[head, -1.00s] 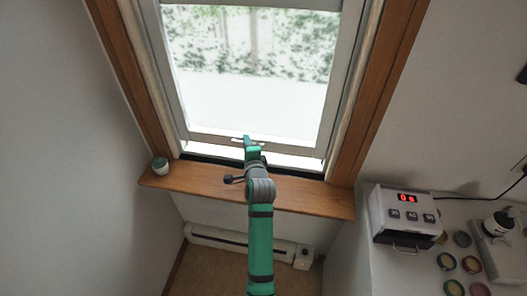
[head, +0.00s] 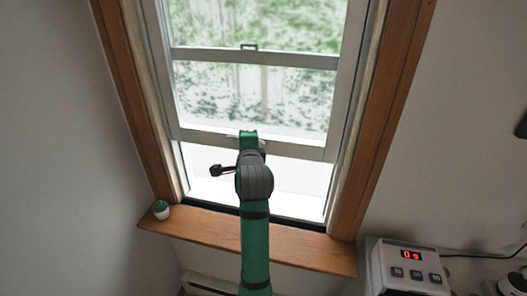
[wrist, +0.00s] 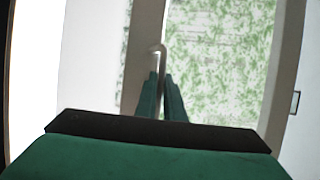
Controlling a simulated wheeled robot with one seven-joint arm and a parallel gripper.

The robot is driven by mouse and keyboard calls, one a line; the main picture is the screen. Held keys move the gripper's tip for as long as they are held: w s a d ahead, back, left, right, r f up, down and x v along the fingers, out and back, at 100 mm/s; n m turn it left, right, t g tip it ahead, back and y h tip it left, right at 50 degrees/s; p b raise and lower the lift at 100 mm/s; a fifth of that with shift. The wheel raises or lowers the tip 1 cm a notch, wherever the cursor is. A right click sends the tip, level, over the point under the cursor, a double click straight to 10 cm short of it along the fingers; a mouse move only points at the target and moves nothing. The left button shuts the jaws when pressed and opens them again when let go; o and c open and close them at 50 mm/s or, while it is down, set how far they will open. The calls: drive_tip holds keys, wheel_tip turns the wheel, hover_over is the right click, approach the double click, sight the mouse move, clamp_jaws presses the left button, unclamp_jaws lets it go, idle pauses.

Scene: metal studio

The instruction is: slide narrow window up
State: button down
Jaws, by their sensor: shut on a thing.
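The narrow window has a white lower sash, whose bottom rail (head: 300,151) stands well above the wooden sill (head: 290,245), with a bright gap between them. My gripper (head: 249,133) is at the middle of the bottom rail. The wrist view shows the sash turned sideways, with a thin metal handle (wrist: 158,47) on the rail. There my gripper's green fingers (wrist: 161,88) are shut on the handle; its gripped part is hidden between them.
A small green-and-white pot (head: 161,210) stands on the sill's left end. Brown wooden trim (head: 385,110) frames the window. A white box with a red display (head: 408,266) is at lower right. Space around my arm is free.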

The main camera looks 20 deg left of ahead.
drive_tip(key=shift+d+r, duration=0.1)
drive_tip(key=shift+r, duration=0.5)
drive_tip(key=c, duration=1.9)
unclamp_jaws()
drive_tip(key=shift+o, duration=0.2)
drive_tip(key=shift+f, duration=0.1)
drive_tip(key=v, duration=1)
drive_tip(key=shift+s, duration=0.4)
drive_tip(key=shift+d, duration=0.1)
